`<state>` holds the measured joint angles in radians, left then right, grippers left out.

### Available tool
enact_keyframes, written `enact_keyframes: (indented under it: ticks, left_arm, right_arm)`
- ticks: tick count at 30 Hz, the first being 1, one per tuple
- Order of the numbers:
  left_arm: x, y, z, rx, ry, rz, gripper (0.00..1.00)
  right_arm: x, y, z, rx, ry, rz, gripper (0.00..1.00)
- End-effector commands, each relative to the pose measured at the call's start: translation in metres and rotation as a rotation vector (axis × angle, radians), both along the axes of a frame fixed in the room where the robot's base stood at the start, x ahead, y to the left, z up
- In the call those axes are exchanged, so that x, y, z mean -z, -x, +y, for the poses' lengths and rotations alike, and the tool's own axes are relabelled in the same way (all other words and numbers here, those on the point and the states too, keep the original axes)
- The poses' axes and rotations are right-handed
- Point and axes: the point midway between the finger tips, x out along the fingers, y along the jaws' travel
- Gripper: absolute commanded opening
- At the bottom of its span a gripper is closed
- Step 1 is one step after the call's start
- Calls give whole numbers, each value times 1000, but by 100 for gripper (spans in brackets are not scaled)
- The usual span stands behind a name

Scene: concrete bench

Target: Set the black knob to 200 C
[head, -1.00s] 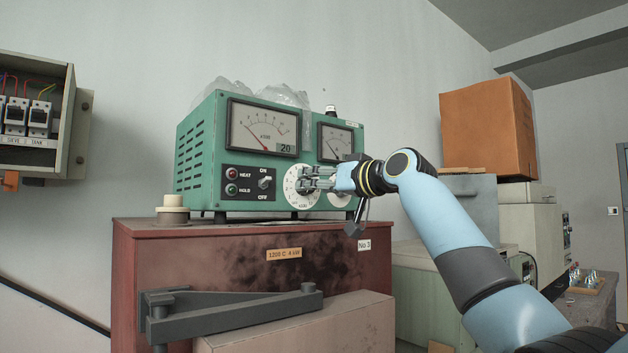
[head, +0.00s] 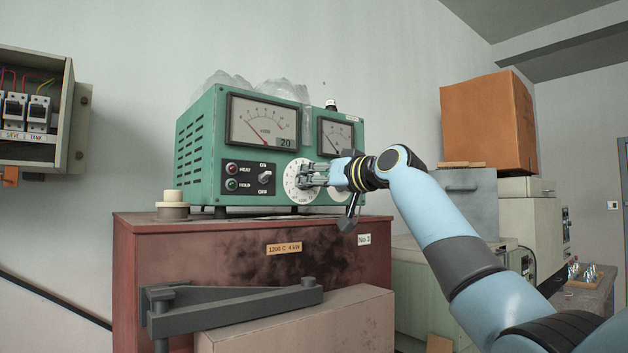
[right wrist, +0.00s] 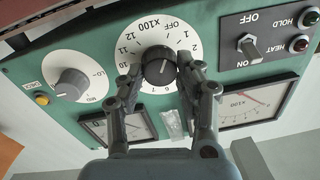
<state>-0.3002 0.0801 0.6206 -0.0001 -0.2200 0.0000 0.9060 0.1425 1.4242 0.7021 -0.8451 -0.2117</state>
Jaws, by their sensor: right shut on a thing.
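The black knob (right wrist: 160,70) sits in the middle of a white dial (right wrist: 175,31) on the green controller's front. The dial carries OFF, numbers up to 12 and "x100". A light mark shows on the knob, but I cannot read its exact setting. My right gripper (right wrist: 159,68) is shut on the knob, one finger on each side. In the head view the gripper (head: 307,175) reaches the dial from the right and hides the knob and part of the numbers. My left gripper is not in view.
The green controller (head: 204,150) stands on a red-brown cabinet (head: 200,250). A grey knob (right wrist: 71,84) and a toggle switch (right wrist: 249,48) flank the dial. A meter (head: 262,125) is above. A cream round piece (head: 172,207) stands left, an orange box (head: 487,125) right.

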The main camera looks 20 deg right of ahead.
Motion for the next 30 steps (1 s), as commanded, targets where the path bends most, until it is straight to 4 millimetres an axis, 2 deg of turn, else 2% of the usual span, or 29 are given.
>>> enact_keyframes:
  ticks: [11, 30]
  left_arm:
    - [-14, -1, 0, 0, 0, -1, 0]
    - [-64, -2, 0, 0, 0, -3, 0]
  right_arm:
    - [-2, 0, -1, 1, -123, 47, 3]
    - [-1, 0, -1, 1, -627, 228, 3]
